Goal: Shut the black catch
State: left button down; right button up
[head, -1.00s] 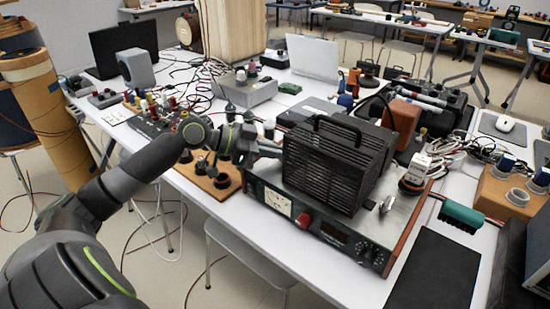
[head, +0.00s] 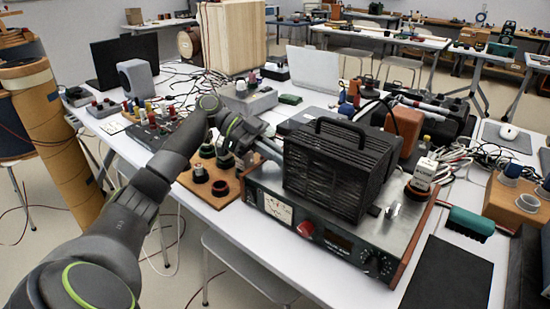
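A black ribbed box (head: 322,178) with a carrying handle on top sits on a metal-topped instrument (head: 300,222) with a meter and a red knob on its front. I cannot pick out the black catch; it is too small or hidden. My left gripper (head: 272,149) reaches in from the left, its fingers beside the left side of the black box, over the back left part of the instrument. It is too small here to tell whether the fingers are apart or touching the box. My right gripper is out of view.
A wooden board with round black and red parts (head: 211,180) lies left of the instrument. A grey box (head: 248,99) and tangled cables are behind my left arm. A green brush (head: 466,223) and a black mat (head: 446,275) lie at the right.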

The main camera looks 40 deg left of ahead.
pick_arm(q)
jog(key=shift+w+m+g, duration=0.2)
jog(key=shift+m+g, duration=1)
jog(key=shift+g, duration=0.2)
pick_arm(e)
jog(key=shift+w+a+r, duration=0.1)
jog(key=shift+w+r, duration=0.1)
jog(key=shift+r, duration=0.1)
pick_arm(q)
jog(key=c, duration=1.5)
grip_release()
jog(key=shift+b, duration=0.3)
notch_tip(320, 180, up, 10)
jog(key=shift+p, duration=0.7)
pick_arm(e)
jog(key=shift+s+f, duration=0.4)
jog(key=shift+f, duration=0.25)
